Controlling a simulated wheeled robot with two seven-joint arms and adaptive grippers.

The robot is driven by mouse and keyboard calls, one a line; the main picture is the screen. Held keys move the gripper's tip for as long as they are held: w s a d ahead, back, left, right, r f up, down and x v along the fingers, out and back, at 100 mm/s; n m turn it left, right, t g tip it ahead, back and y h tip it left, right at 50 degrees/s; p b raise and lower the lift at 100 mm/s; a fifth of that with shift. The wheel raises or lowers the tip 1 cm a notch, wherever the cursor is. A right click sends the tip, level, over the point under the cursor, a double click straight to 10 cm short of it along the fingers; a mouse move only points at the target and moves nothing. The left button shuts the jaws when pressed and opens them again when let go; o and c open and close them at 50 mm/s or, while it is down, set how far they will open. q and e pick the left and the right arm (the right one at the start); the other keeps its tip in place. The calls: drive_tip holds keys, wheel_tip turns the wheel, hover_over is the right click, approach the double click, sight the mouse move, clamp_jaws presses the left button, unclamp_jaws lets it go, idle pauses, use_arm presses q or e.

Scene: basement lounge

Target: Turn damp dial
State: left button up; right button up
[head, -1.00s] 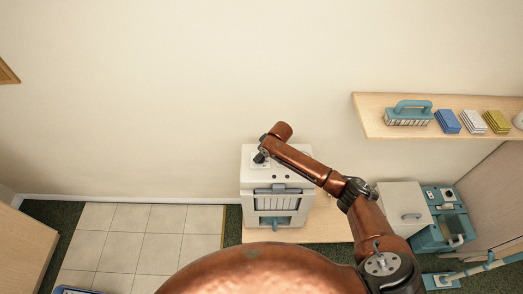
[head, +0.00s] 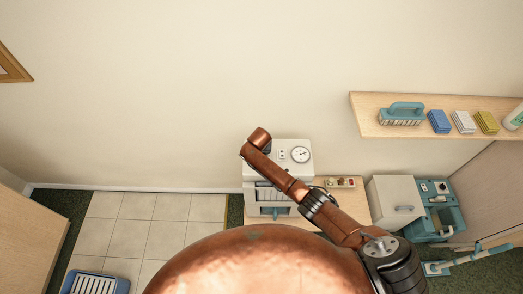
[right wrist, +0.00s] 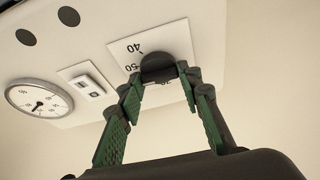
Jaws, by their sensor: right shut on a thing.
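The damp dial is a round black knob (right wrist: 157,66) on a white plate printed with numbers such as 40 and 50, in the right wrist view. The plate is on the top face of a white machine (head: 305,171), which stands by the wall in the head view. My right gripper (right wrist: 160,80) has its green-padded fingers at both sides of the knob and is shut on it. In the head view, my copper arm covers the knob and gripper. My left gripper is not in view.
A round gauge (head: 301,154) and a small switch plate (right wrist: 87,82) are beside the dial. A shelf (head: 365,108) with a brush (head: 402,113) and several sponges is at right. A white box (head: 396,200) and teal machine (head: 440,212) stand right. A blue tray (head: 95,283) is lower left.

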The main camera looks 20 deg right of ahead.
drive_tip(key=shift+s+a+f+m, duration=0.1)
drive_tip(key=shift+m, duration=0.4)
drive_tip(key=shift+h, duration=0.3)
drive_tip(key=o, duration=1.2)
drive_tip(key=shift+c, duration=0.2)
drive_tip(key=v, duration=1.2)
drive_tip(key=shift+w, duration=0.25)
